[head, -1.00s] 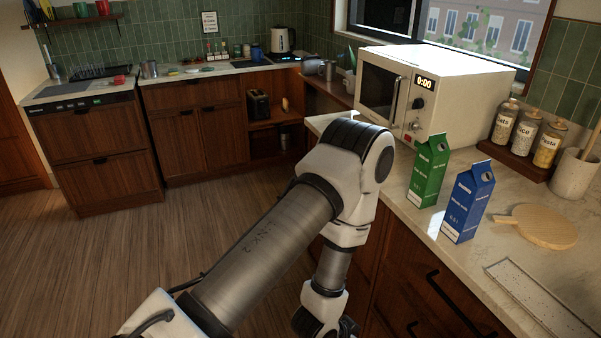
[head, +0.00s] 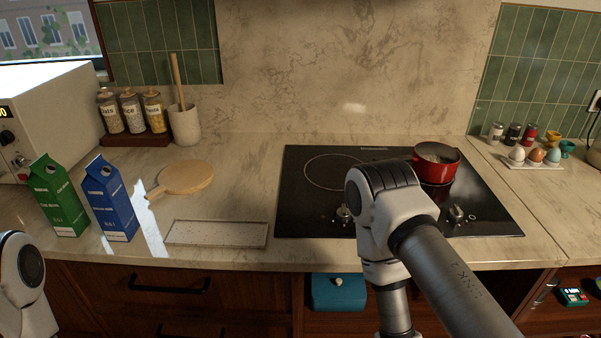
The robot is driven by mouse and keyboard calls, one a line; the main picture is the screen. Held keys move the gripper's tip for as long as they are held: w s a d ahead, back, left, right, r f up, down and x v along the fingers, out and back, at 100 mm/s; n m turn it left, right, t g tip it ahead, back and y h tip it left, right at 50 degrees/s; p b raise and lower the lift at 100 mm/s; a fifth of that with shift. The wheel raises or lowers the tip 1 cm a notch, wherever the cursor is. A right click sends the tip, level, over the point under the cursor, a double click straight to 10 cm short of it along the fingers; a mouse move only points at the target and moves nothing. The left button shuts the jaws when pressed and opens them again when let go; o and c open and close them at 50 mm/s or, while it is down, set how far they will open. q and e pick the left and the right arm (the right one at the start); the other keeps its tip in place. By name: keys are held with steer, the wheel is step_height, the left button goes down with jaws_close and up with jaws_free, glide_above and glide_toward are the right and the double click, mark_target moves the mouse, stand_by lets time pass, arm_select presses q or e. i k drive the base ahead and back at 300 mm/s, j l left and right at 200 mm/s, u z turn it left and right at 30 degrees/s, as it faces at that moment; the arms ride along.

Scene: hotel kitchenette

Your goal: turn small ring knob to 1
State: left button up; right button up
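A black glass cooktop (head: 300,200) is set in the counter ahead of me. It has a left knob (head: 344,213) and a right knob (head: 457,213) along its front edge. A cooking ring outline (head: 335,157) shows at the back left. A red pot (head: 436,170) stands at the back right, covering that area, so I cannot tell which knob serves the small ring. The knob markings are too small to read. My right arm crosses in front of the cooktop's middle, its gripper below the frame. My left arm shows only at the left edge, its gripper out of view.
An egg holder (head: 533,163) stands to the right. A teal box (head: 338,292) sits below the counter front.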

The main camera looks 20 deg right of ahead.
mark_target(456, 214)
steer(key=z, duration=1.55)
steer(key=l, duration=0.45)
steer(key=i+l+z, duration=0.1)
steer(key=l, duration=0.8)
steer(key=i+z, duration=0.05)
